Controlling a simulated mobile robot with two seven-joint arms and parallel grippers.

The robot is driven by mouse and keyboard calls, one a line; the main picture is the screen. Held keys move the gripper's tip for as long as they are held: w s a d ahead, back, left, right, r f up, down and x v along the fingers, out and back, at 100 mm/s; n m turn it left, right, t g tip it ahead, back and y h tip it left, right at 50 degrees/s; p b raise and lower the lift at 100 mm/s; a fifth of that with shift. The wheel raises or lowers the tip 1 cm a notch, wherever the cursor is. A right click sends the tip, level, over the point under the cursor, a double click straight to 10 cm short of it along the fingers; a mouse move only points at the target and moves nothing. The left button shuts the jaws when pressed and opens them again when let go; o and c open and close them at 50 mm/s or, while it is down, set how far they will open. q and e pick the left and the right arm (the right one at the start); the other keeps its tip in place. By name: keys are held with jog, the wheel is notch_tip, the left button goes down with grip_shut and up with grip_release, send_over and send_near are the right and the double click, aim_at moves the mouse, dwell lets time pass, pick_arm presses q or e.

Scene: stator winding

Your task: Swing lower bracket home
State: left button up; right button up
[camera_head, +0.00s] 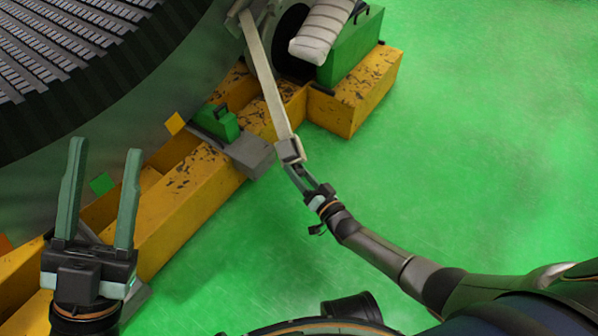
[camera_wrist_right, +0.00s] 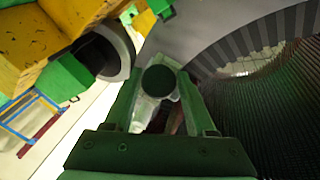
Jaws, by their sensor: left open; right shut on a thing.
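The lower bracket appears to be the long pale arm (camera_head: 268,85) in the head view. It runs from a mount beside the stator's rim down to a squared end piece (camera_head: 290,150). My right gripper (camera_head: 292,162) is shut on that end piece, above the green floor. In the right wrist view a dark round end and pale material (camera_wrist_right: 158,82) show between the fingers; the rest is hidden. My left gripper (camera_head: 105,152) is open and empty, fingers pointing up, in front of the yellow base. The stator (camera_head: 110,110) fills the upper left.
A yellow, worn base beam (camera_head: 190,195) runs diagonally under the stator. A green block with a grey foot (camera_head: 250,152) sits on it near the bracket. A green housing with a pale wrapped roll (camera_head: 322,30) stands at the top. The green floor at right is clear.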

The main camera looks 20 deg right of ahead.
jog(key=shift+d+f, duration=0.1)
jog(key=shift+d, duration=0.05)
grip_shut()
jog(key=shift+d, duration=0.2)
